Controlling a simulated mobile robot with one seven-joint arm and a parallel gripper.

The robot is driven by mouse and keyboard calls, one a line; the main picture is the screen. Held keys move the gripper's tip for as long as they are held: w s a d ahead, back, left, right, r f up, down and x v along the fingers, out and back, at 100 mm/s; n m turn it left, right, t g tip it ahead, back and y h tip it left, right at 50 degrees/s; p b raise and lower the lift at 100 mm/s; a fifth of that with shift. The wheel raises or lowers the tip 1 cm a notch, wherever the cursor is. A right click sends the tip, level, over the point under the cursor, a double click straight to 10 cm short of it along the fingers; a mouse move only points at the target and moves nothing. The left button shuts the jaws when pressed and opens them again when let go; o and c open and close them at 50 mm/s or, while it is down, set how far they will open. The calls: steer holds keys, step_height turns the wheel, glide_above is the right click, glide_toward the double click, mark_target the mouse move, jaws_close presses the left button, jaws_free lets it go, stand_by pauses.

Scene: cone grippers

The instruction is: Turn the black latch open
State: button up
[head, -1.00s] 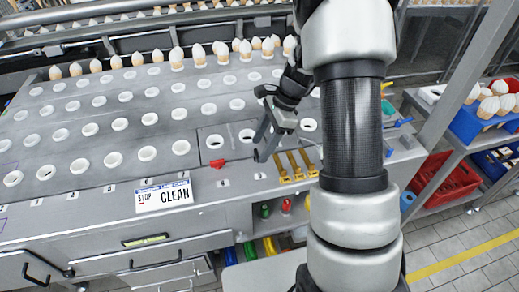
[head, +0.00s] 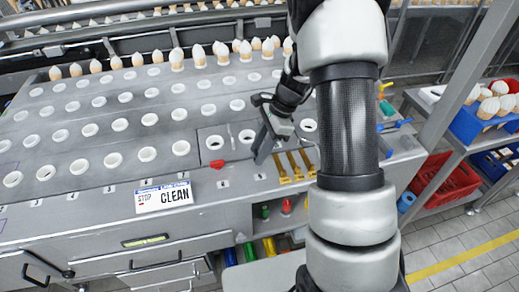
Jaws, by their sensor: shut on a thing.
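My gripper (head: 262,155) reaches down to the front edge of the machine's top plate, between a red latch (head: 217,165) and a row of yellow latches (head: 294,167). Its grey fingers are close together and point down at the plate. I cannot make out the black latch clearly; the spot where it sits is covered by the fingers, which are shut on it. Its turn angle cannot be told from this view.
The plate (head: 90,170) has rows of white ring holes, with cones standing along the back. A STOP CLEAN sign (head: 163,196) is on the front edge at left. Shelves with a blue crate (head: 475,120) and a red crate (head: 445,180) stand at right.

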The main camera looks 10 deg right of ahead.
steer(key=n+g, duration=0.1)
steer(key=n, duration=0.2)
steer(key=shift+w+n+p, duration=0.15)
steer(key=shift+n+p, duration=0.15)
steer(key=shift+p, duration=0.05)
steer(key=n+g, duration=0.1)
steer(key=n, duration=0.1)
steer(key=n+g+h, duration=0.1)
steer(key=n, duration=0.1)
steer(key=shift+w+a+n, duration=0.1)
steer(key=shift+w+n, duration=0.05)
steer(key=shift+n, duration=0.15)
steer(key=n+g+h, duration=0.1)
steer(key=n, duration=0.3)
steer(key=shift+w+a+p, duration=0.1)
steer(key=shift+a+p, duration=0.05)
steer(key=shift+p, duration=0.15)
steer(key=shift+a+n+h, duration=0.1)
steer(key=shift+n+h, duration=0.8)
steer(key=shift+n, duration=1.2)
steer(key=o, duration=1.1)
steer(key=shift+c, duration=0.2)
